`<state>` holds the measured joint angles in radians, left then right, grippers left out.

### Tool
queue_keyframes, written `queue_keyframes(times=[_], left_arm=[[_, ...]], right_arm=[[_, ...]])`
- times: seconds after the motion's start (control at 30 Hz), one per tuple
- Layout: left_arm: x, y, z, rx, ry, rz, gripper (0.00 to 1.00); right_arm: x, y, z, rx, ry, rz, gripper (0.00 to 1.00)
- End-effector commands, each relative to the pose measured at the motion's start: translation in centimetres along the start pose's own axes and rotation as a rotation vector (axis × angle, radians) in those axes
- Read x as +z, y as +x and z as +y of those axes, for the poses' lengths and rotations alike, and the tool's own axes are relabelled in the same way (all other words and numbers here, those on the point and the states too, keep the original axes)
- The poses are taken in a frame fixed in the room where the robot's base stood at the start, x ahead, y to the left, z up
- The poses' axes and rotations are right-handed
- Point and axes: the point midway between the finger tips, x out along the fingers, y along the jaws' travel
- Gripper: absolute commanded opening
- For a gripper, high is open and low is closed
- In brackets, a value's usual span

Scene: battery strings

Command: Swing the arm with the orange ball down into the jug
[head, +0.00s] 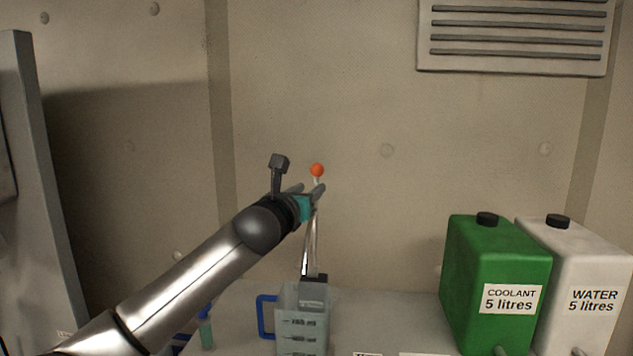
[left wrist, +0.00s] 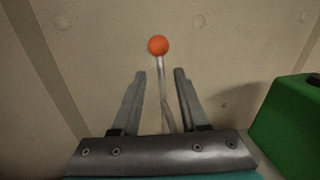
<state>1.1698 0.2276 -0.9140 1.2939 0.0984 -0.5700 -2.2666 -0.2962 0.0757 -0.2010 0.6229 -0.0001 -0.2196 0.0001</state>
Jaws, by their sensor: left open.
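The orange ball (head: 317,170) tops a thin pale swing arm (head: 310,245) that stands nearly upright. The arm's foot meets a grey block (head: 313,287) at the jug's rim. The translucent jug (head: 303,330) with a blue handle stands on the bench below, cut off by the lower edge. My left gripper (head: 309,188) is open, high on the arm, just below the ball. In the left wrist view, the rod shows between the two parted fingers (left wrist: 160,75), with the ball (left wrist: 158,45) past their tips. I cannot tell whether a finger touches the rod. My right gripper is out of view.
A green coolant can (head: 470,290) and a white water can (head: 592,265) stand at the right. A small greenish container (head: 206,333) is at the lower left, partly behind my arm. A grey upright panel (head: 35,180) is at far left. A vented wall is behind.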

Motion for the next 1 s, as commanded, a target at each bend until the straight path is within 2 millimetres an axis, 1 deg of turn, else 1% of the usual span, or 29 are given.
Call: queue_keyframes(times=[0.2,0.6,0.8,1.0], left_arm=[[0.1,1.9,0.0,0.001,-0.002,0.001,0.43],[0.1,4.6,0.0,0.001,-0.002,0.001,0.43],[0.0,5.3,0.0,0.0,-0.001,0.001,0.43],[0.0,5.5,-0.1,-0.001,0.0,0.001,0.43]], right_arm=[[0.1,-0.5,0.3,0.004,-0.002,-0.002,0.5],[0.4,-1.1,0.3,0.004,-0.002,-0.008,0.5],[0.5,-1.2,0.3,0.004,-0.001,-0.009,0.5],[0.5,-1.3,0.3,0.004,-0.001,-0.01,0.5]])
